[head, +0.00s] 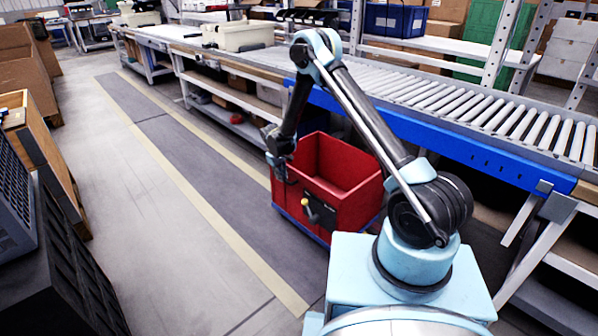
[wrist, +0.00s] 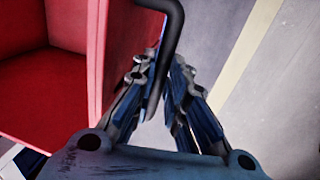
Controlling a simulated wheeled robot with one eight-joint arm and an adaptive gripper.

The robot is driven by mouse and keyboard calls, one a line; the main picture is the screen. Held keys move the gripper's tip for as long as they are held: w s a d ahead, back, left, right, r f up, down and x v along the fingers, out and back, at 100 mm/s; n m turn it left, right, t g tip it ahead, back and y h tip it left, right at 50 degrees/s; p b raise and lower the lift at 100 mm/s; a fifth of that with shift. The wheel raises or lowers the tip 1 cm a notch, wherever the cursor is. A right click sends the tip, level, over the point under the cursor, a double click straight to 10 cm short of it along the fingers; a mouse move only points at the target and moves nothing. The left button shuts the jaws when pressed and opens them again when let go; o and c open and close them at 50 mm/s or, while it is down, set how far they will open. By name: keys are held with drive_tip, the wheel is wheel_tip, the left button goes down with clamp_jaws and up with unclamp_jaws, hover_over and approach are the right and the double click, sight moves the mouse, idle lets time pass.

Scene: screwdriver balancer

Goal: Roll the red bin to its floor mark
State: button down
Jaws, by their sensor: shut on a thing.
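The red bin (head: 345,157) is an open box on a blue base (head: 302,226), beside the conveyor. Its inside looks empty where I can see. The wrist view shows its red wall (wrist: 122,50) and a dark bent handle bar (wrist: 174,22) along that wall. My gripper (head: 283,172) is at the bin's near left corner. In the wrist view my gripper (wrist: 160,85) has its fingers on both sides of the bar, shut on it. A grey floor lane (head: 190,155) with cream border lines runs left of the bin. I cannot single out the bin's floor mark.
A roller conveyor (head: 480,105) with a blue side rail (head: 440,132) stands right of and behind the bin. Workbenches (head: 165,36) continue along the lane's far right. Wooden crates (head: 40,140) and a dark crate (head: 70,265) stand at the left. The lane and floor between are clear.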

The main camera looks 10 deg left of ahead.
drive_tip(key=s+a, duration=0.7)
drive_tip(key=s, duration=0.3)
drive_tip(key=c, duration=1.6)
unclamp_jaws()
drive_tip(key=shift+w+a, duration=0.1)
wheel_tip(320, 180, up, 12)
drive_tip(key=s+a, duration=0.1)
drive_tip(key=shift+s+a+f, duration=0.15)
drive_tip(key=shift+s+a, duration=0.05)
drive_tip(key=shift+s, duration=0.15)
